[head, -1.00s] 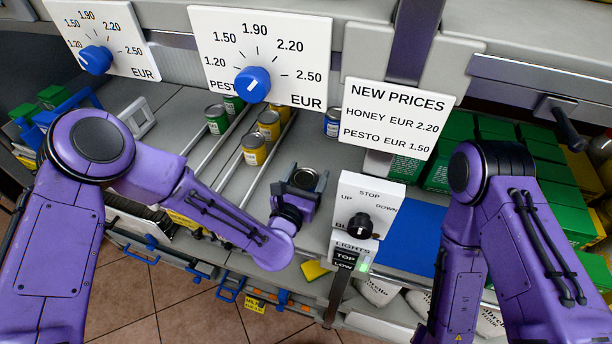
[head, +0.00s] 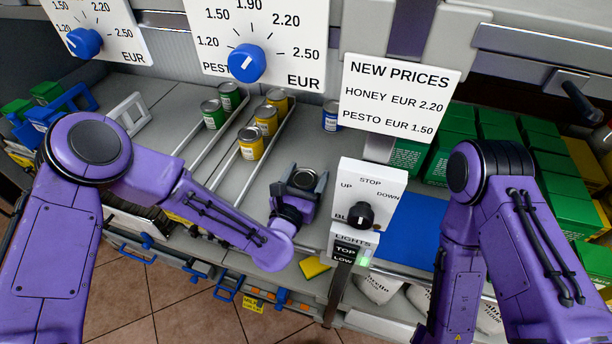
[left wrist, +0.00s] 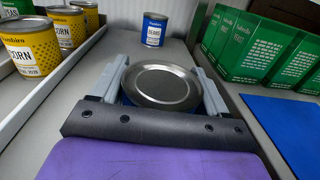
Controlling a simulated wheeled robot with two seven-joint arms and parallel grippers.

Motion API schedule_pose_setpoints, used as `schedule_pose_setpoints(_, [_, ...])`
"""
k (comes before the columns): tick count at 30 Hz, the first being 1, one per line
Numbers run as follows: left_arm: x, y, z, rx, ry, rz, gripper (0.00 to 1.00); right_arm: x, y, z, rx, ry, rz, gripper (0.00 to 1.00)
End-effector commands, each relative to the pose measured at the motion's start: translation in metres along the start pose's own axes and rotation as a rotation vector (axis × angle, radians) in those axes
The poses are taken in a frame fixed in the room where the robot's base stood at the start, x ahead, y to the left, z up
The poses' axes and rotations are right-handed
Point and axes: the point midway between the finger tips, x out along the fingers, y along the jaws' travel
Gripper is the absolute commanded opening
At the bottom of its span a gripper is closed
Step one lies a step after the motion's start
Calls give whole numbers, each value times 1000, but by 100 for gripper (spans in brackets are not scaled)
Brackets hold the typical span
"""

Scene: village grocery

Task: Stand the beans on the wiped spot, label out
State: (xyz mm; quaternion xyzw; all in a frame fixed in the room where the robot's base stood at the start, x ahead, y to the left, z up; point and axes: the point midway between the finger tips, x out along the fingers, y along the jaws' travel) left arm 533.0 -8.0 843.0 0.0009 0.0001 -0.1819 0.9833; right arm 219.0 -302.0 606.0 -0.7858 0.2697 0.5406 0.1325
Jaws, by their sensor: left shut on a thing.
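My left gripper (head: 304,180) is shut on a can with a grey metal lid (left wrist: 162,84), held upright over the grey shelf. A sliver of blue shows on the can's side in the left wrist view; its label is hidden, so I cannot read it. Whether its base touches the shelf is hidden. Another blue can (left wrist: 154,30) stands at the back, label facing me, and also shows in the head view (head: 331,117). No wiped spot stands out on the bare grey shelf (head: 250,205). My right gripper is out of view.
Yellow corn cans (head: 251,143) and green cans (head: 212,114) stand in railed lanes to the left. Green boxes (head: 455,150) and a blue mat (head: 412,228) lie to the right. A control box (head: 370,190) stands near the front edge; a yellow sponge (head: 314,267) lies below.

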Motion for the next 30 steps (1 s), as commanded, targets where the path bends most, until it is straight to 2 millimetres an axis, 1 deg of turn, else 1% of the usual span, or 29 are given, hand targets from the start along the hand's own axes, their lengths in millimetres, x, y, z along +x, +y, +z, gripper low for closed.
schedule_pose_setpoints(4, [0, 0, -4, -1, -1, 0, 35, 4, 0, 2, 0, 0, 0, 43])
schedule_pose_setpoints(5, [0, 0, -2, 0, -1, 0, 84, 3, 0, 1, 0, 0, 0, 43])
schedule_pose_setpoints(6, [0, 0, -2, 0, -1, 0, 97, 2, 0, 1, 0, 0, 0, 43])
schedule_pose_setpoints(7, [0, 0, -2, 0, -1, 0, 100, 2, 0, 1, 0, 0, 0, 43])
schedule_pose_setpoints(13, [0, 0, -3, 0, 1, 0, 100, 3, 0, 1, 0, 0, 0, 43])
schedule_pose_setpoints(16, [-8, 0, -4, 0, 1, -1, 100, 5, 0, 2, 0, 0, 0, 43])
schedule_pose_setpoints(20, [-34, 0, -6, -1, 2, -2, 100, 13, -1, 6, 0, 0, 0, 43])
schedule_pose_setpoints(24, [-69, 0, -6, -1, 2, -2, 100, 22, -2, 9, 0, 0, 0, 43])
schedule_pose_setpoints(27, [-88, 0, -6, 0, 1, -1, 100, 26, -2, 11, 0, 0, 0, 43])
schedule_pose_setpoints(30, [-100, 0, -4, 0, 0, 0, 100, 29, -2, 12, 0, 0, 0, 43])
